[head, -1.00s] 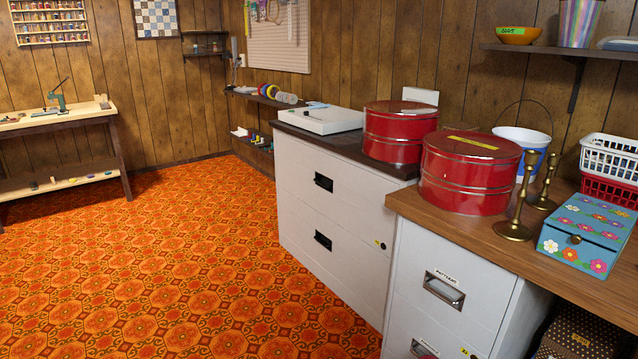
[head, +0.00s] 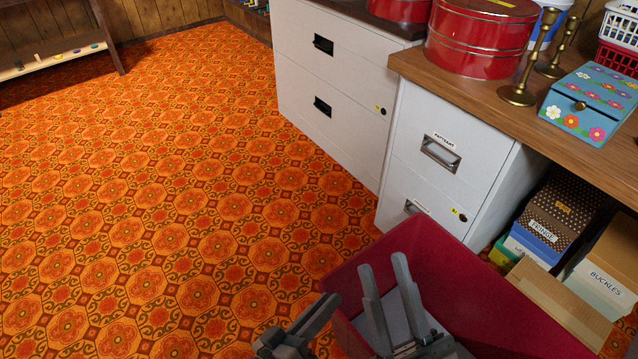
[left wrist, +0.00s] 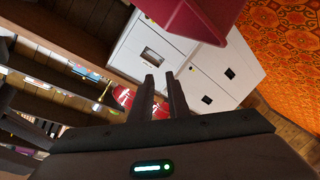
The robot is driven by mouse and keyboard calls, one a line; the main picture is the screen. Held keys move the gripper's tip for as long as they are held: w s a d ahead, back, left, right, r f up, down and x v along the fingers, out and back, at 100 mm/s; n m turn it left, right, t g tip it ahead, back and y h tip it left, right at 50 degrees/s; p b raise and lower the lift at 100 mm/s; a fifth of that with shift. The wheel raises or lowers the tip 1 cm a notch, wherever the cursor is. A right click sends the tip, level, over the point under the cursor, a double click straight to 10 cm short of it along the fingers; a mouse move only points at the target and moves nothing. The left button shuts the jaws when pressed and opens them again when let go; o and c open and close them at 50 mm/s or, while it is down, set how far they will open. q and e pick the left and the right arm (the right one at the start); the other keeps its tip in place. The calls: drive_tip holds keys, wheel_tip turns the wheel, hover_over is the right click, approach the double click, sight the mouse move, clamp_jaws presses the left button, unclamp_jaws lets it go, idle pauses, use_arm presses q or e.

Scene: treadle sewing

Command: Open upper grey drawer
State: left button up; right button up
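A light grey two-drawer cabinet stands under the wooden counter. Its upper drawer (head: 441,152), with a paper label and a recessed metal handle, is shut; it also shows turned over in the left wrist view (left wrist: 152,53). The lower drawer (head: 400,185) is shut and partly hidden. My left gripper (head: 322,308) is low in the head view, left of and below the drawer; in the left wrist view its fingers (left wrist: 162,82) are apart and empty. My right gripper (head: 382,260) is open and empty, below the cabinet in the picture.
A dark red open box (head: 470,275) is in front of the cabinet's lower part. A wider pale cabinet (head: 335,85) with black handles stands to the left. Boxes (head: 550,215) sit at right. The patterned floor at left is clear.

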use_arm(q)
drive_tip(key=s+a+r+m+t, duration=0.1)
drive_tip(key=s+a+r+t, duration=0.1)
drive_tip(key=r, duration=0.5)
drive_tip(key=s+a+r+m+t+y, duration=0.1)
drive_tip(key=a+r+t, duration=0.3)
drive_tip(key=r, duration=0.4)
drive_tip(key=s+a+r+m+t, duration=0.2)
drive_tip(key=s+a+r+t, duration=0.1)
drive_tip(key=r, duration=0.4)
drive_tip(key=shift+s+a+r+t+y, duration=0.3)
drive_tip(key=shift+a+t, duration=0.25)
drive_tip(key=shift+t, duration=0.55)
drive_tip(key=shift+a, duration=0.1)
